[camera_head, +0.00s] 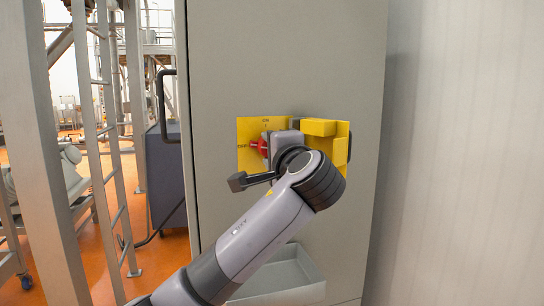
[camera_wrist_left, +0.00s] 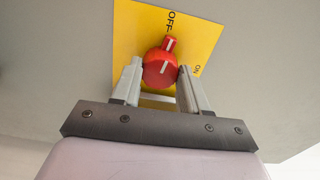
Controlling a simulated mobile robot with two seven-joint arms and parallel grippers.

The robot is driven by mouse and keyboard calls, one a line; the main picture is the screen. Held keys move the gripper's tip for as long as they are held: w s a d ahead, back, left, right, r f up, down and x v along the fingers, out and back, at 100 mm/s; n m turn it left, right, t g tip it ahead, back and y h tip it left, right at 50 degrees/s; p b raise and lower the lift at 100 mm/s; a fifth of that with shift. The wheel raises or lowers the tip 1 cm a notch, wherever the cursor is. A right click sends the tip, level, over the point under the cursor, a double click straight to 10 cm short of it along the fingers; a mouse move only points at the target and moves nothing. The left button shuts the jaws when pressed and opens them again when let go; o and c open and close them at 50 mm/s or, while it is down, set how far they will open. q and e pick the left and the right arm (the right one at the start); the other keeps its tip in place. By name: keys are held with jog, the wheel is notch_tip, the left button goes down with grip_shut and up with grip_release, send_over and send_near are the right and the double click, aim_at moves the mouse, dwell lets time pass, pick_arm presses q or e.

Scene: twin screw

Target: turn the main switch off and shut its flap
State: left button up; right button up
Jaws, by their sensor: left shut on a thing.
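The main switch is a red knob (camera_head: 257,146) on a yellow plate (camera_head: 247,130) on the grey cabinet front. In the left wrist view the knob (camera_wrist_left: 160,70) has its white-marked pointer toward the OFF label; ON is off to the right. My left gripper (camera_wrist_left: 161,78) is shut on the knob, one finger on each side. In the head view this gripper (camera_head: 270,143) and my wrist hide part of the plate. The yellow flap (camera_head: 341,150) stands open at the plate's right side, away from the knob. My right gripper is not in view.
A grey open tray (camera_head: 285,278) sticks out from the cabinet (camera_head: 290,60) below the switch. A black handle (camera_head: 166,105), a dark blue cart and metal frames with a ladder stand at left. A pale wall (camera_head: 465,150) is at right.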

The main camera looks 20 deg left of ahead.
pick_arm(q)
jog(key=shift+f+n, duration=0.15)
jog(key=shift+n, duration=0.65)
jog(key=shift+b, duration=0.3)
jog(key=o, duration=1.1)
jog(key=shift+c, duration=0.2)
jog(key=b+v, duration=0.1)
jog(key=v, duration=0.6)
jog(key=shift+d, duration=0.15)
jog(key=shift+s, duration=0.1)
